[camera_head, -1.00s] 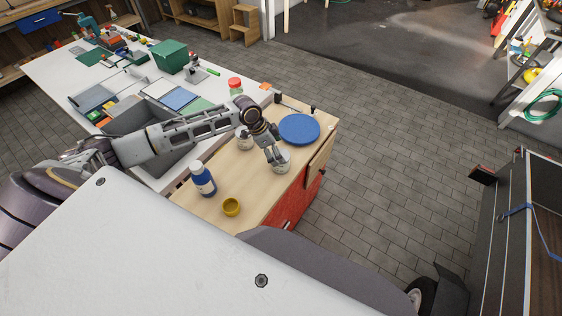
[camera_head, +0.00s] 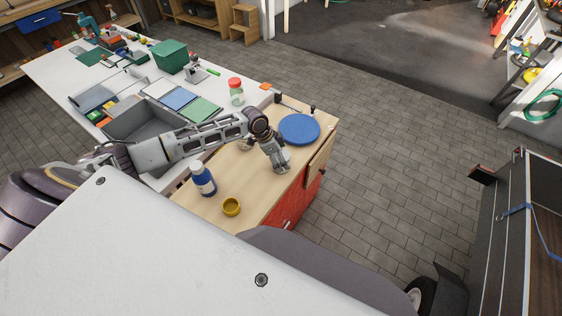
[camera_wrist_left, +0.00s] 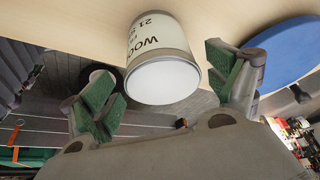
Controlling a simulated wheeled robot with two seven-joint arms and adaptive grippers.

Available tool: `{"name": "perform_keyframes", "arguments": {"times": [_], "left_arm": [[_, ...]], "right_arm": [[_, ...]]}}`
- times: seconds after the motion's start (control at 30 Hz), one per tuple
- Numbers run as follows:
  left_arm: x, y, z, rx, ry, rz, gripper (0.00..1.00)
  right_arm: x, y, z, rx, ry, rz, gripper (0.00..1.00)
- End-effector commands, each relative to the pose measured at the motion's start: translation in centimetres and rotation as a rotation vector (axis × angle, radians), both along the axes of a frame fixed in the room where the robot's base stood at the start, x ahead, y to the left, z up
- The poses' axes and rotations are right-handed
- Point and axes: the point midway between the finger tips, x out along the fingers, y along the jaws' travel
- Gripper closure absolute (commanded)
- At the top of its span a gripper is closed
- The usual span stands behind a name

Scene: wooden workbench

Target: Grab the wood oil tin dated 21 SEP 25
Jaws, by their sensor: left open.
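The wood oil tin (camera_wrist_left: 163,50) is a pale cylinder with dark print in the left wrist view. I can read "WOO" and "21 S"; the rest of the date is turned out of sight. My left gripper (camera_wrist_left: 168,92) is open, with one green-padded finger on each side of the tin and gaps visible beside it. In the head view my left gripper (camera_head: 280,168) is low over the wooden bench top (camera_head: 255,190) and largely hides the tin. Another pale container (camera_head: 244,148) is partly hidden behind my left arm. My right gripper is not in view.
A blue round disc (camera_head: 299,129) lies just beyond the gripper. A red-lidded jar (camera_head: 236,92) and a grey bin (camera_head: 130,124) are on the white table.

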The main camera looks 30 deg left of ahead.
Motion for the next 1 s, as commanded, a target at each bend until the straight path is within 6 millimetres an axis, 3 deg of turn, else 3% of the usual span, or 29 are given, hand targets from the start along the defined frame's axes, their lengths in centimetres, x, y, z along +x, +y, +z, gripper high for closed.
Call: {"name": "perform_keyframes", "arguments": {"times": [0.43, 1.0], "left_arm": [[1.0, -1.0, -3.7, 0.000, 0.002, 0.001, 0.11], [1.1, -1.1, -4.0, 0.001, 0.001, 0.001, 0.11]], "right_arm": [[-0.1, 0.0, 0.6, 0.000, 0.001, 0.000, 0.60], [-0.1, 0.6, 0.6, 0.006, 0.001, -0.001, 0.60]]}}
